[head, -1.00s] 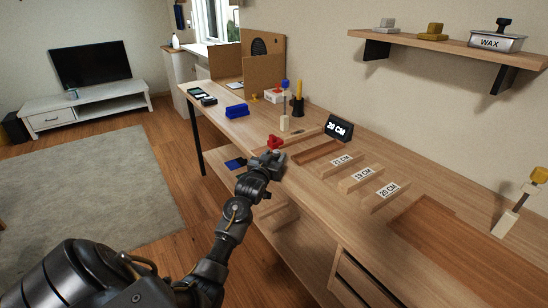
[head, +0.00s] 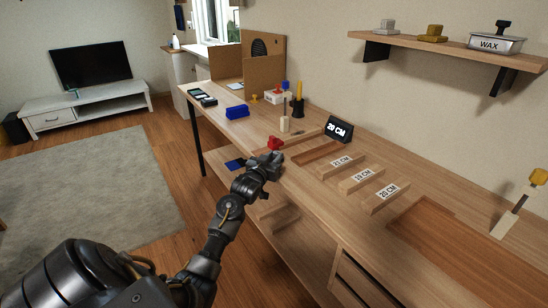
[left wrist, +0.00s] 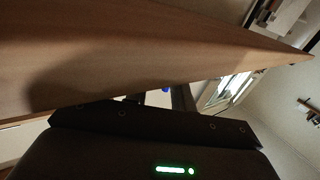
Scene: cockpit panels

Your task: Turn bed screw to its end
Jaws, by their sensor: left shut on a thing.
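My left gripper (head: 267,165) is at the front edge of the wooden workbench (head: 310,207), just in front of a small red piece (head: 275,143). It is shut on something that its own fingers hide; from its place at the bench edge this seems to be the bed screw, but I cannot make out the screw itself. The left wrist view shows the wooden bench side (left wrist: 130,55) very close over the dark gripper body, with the fingertips hardly visible. My right gripper is not in view.
Wooden blocks labelled 21, 19 and 20 CM lie on the bench right of the gripper, with a black "20 CM" sign (head: 339,129) behind. A shelf (head: 445,45) hangs above.

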